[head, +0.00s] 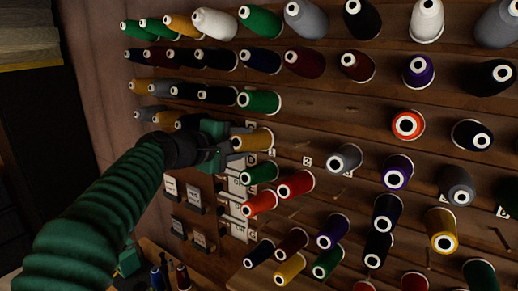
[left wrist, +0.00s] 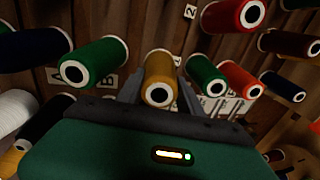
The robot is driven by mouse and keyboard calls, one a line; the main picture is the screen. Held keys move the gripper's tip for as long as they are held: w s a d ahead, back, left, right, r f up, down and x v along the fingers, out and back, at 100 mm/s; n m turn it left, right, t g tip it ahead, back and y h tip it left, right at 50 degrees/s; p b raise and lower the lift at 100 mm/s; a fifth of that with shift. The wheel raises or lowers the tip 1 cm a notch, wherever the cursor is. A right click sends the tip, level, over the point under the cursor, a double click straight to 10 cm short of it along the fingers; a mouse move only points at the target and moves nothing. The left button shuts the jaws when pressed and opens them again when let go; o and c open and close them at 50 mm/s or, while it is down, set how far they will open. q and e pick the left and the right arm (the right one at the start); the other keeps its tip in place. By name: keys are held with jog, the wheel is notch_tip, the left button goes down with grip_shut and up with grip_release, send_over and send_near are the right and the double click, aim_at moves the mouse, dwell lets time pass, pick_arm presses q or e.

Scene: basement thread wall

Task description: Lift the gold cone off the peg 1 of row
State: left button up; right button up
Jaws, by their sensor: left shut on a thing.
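The gold cone (head: 256,139) sits at the wall near the middle of the head view, with its white-rimmed small end facing out. My left gripper (head: 232,146) reaches it from the left and is shut on it. In the left wrist view the gold cone (left wrist: 160,76) stands between the two grey fingers of my left gripper (left wrist: 162,92). The cone's peg is hidden, and I cannot tell how far along it the cone sits. My right gripper is not in view.
A green cone (head: 260,101) is just above and another green cone (head: 262,172) just below. Red cones (head: 296,184) are lower right. White label cards (head: 238,187) hang below the gripper. Many other cones fill the wooden wall; some bare pegs show to the right.

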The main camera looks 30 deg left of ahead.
pick_arm(q)
jog(key=s+b, duration=0.2)
jog(key=shift+s, duration=0.3)
jog(key=b+v, duration=0.1)
jog(key=v, duration=0.1)
jog(key=b+v, duration=0.2)
jog(key=v, duration=0.1)
jog(key=shift+s+a, duration=0.25)
jog(key=shift+s, duration=0.05)
jog(key=shift+c, duration=0.7)
jog(key=shift+s+r, duration=0.15)
jog(key=shift+r, duration=0.05)
jog(key=s+r, duration=0.1)
jog(key=s, duration=0.1)
jog(key=s+r, duration=0.2)
jog(key=shift+a, duration=0.1)
jog(key=shift+w, duration=0.15)
